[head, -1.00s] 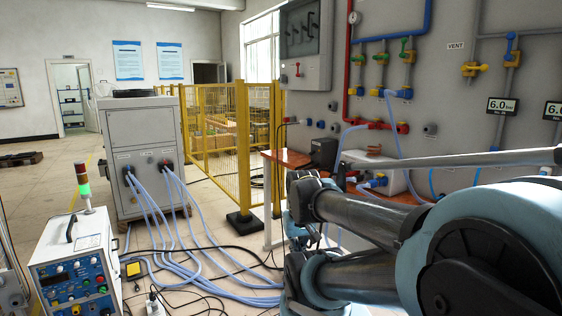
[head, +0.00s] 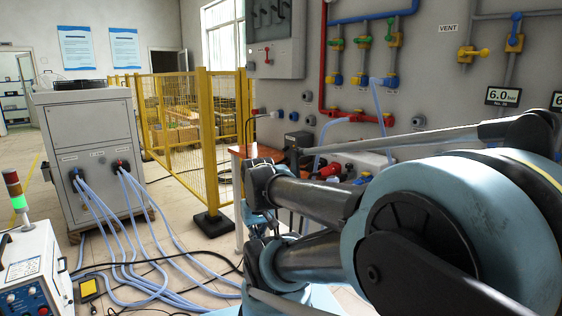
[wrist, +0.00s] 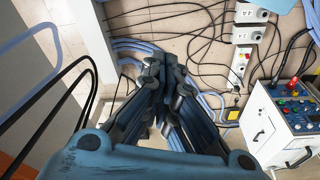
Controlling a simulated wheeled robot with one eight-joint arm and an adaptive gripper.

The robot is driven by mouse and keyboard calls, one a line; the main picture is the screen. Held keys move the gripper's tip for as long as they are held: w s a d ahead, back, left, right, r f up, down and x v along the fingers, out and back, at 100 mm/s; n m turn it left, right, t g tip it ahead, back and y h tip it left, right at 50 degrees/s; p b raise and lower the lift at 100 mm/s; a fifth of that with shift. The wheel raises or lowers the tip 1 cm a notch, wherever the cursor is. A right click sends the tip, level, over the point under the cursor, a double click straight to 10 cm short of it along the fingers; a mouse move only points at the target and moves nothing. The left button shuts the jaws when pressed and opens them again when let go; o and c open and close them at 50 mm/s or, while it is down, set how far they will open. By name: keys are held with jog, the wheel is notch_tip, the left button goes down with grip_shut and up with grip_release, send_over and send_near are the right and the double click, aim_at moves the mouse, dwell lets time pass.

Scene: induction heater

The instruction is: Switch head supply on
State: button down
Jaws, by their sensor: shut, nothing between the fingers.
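No label reading "head supply" is legible. The grey wall panel (head: 440,90) at the right of the head view carries pipes and valves. A grey cabinet (head: 275,40) with a small red handle stands left of the pipes. In the wrist view my gripper (wrist: 165,68) is shut and empty, pointing over floor hoses. It cannot be made out in the head view.
A yellow mesh fence (head: 180,125) stands mid-left beside a grey machine (head: 95,150) with blue hoses (head: 120,240). A white control box (head: 30,270) is at lower left; it also shows in the wrist view (wrist: 285,125). Cables cross the floor.

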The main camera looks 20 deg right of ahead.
jog(key=w+d+r+n+h, duration=0.3)
jog(key=w+d+n, duration=0.15)
jog(key=w, duration=0.45)
jog(key=w+d+r+n+t+h, duration=0.1)
jog(key=w+d+r+n+h, duration=0.25)
jog(key=w+d, duration=0.35)
jog(key=w+d+r+n+h, duration=0.3)
jog(key=w+d+r, duration=0.1)
jog(key=w, duration=0.6)
jog(key=w+d+f+n+t+h, duration=0.1)
jog(key=w+n+h, duration=0.3)
jog(key=w, duration=0.7)
jog(key=w+d+f+n+t+h, duration=0.1)
jog(key=w+f+n+t+h, duration=0.1)
jog(key=w+n, duration=0.4)
jog(key=shift+w+d+f+n+h, duration=0.15)
jog(key=shift+w+f+n+h, duration=0.35)
jog(key=shift+w+h, duration=1.45)
jog(key=shift+w+y, duration=0.65)
jog(key=shift+y, duration=0.05)
jog(key=x, duration=1)
jog(key=shift+w, duration=0.1)
